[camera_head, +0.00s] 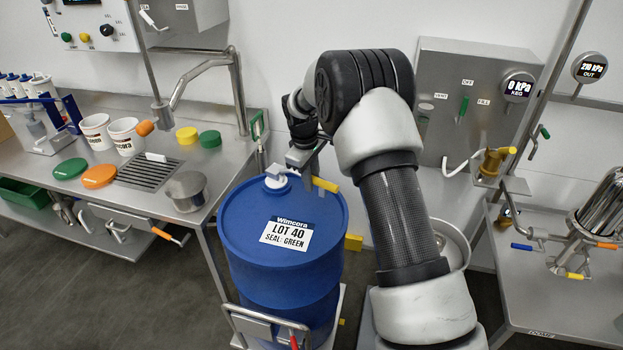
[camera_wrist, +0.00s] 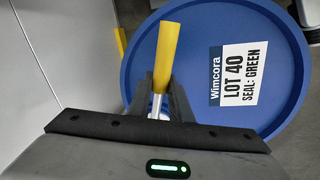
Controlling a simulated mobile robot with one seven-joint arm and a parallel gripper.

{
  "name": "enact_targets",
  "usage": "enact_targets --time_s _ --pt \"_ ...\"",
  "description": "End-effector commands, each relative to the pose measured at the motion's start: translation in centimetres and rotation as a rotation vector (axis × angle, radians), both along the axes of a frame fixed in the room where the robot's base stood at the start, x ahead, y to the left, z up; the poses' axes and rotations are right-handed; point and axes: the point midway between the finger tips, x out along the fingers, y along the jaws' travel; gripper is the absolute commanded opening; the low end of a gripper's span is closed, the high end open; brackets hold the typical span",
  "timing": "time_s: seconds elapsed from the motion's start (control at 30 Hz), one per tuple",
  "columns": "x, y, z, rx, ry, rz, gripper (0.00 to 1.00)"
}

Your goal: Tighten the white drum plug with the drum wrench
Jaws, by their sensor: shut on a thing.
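The blue drum (camera_head: 240,225) stands upright with a "LOT 40, SEAL: GREEN" label (camera_head: 285,233) on its lid; the lid also fills much of the wrist view (camera_wrist: 200,125). The white drum plug (camera_head: 277,182) is at the lid's back edge. My gripper (camera_head: 304,160) is above the back of the lid, shut on the drum wrench, whose yellow handle (camera_head: 325,184) points right. In the wrist view the handle (camera_wrist: 166,55) extends beyond my fingers (camera_wrist: 160,103), which grip its metal shaft. The wrench's grey head (camera_head: 275,170) is at the plug; whether it is seated cannot be told.
A steel bench (camera_head: 130,205) with cups, lids and a steel pot (camera_head: 187,190) stands left of the drum. A grey panel (camera_head: 450,120) with valves and a gauge is behind my arm. A filter bench (camera_head: 545,290) is at right. Grey floor is open at front left.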

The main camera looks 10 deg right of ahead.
Motion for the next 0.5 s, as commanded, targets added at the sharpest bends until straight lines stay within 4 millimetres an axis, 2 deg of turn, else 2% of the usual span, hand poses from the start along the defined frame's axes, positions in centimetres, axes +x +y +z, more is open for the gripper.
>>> enact_targets --time_s 0.5 --pt "0.0 0.0 -1.4 0.000 0.000 0.000 0.00"
